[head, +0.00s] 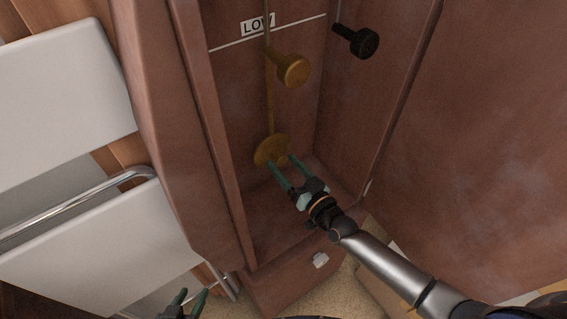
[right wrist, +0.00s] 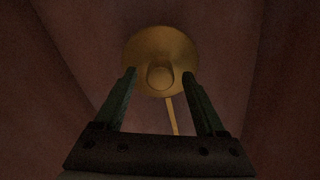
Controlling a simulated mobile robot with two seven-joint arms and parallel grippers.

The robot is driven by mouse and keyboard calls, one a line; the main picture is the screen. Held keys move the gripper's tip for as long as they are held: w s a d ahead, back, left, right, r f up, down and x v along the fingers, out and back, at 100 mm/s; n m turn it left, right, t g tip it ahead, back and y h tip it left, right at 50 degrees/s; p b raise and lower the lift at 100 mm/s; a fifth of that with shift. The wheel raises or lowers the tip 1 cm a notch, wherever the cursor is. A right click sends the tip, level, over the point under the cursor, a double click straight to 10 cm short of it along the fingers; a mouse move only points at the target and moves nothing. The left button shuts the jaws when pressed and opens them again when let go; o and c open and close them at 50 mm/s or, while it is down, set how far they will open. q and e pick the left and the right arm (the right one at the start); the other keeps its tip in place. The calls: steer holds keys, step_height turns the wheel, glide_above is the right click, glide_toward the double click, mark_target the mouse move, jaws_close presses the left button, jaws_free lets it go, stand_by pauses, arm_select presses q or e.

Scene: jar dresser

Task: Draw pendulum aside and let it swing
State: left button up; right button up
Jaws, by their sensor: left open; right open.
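The pendulum is a brass disc (head: 270,149) on a thin brass rod (head: 269,105), hanging inside a tall wooden clock case. In the right wrist view the disc (right wrist: 160,50) shows a round knob at its middle, with the rod running below it in the picture. My right gripper (head: 281,166) is open at the disc, its fingers pointing toward it. In the right wrist view the fingers (right wrist: 160,84) stand on either side of the disc's lower part; I cannot tell whether they touch. My left gripper (head: 188,292) is open and empty, low at the left, outside the case.
A "LOW" label (head: 258,24) and white line mark the back wall. The case's side walls close in around my right gripper. A white metal-framed chair (head: 95,225) stands left.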

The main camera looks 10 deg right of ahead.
steer(key=shift+w+a, duration=0.2)
steer(key=shift+w, duration=0.2)
jaws_close()
stand_by(0.4)
stand_by(0.9)
